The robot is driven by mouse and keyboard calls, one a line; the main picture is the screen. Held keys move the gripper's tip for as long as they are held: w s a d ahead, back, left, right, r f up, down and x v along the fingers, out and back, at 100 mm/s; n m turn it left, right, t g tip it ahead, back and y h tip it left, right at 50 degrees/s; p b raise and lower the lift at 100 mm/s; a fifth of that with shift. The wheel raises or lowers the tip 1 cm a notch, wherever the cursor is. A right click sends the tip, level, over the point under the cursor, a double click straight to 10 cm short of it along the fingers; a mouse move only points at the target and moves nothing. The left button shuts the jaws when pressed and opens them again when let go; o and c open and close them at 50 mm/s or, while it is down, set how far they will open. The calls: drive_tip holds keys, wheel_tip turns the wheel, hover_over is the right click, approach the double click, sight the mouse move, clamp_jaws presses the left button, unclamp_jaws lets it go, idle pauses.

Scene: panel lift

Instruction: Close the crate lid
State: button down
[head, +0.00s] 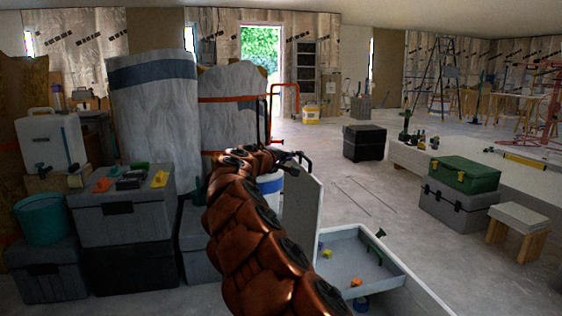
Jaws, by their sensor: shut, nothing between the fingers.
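The crate (400,292) is a pale grey open box at the lower middle right, its near left part hidden behind my arm. Its lid (304,208) is a flat grey panel standing nearly upright at the crate's left side, so the crate is open. Small purple, yellow, orange and green things lie inside. My gripper (300,158) is dark and small at the end of my copper-coloured arm, by the lid's top edge. It is shut with nothing held. I cannot tell whether it touches the lid.
Grey toolboxes (122,218) and wrapped rolls (155,110) stand to the left. A green case (464,174) on a grey box and a small stool (518,218) are at right. Floor beyond the crate is mostly clear.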

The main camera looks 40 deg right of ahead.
sight(303, 157)
drive_tip(key=d, duration=0.1)
drive_tip(key=s+d+b, duration=0.1)
drive_tip(key=d+f, duration=0.1)
drive_tip(key=shift+s+d+b, duration=0.35)
drive_tip(key=shift+s+d, duration=0.05)
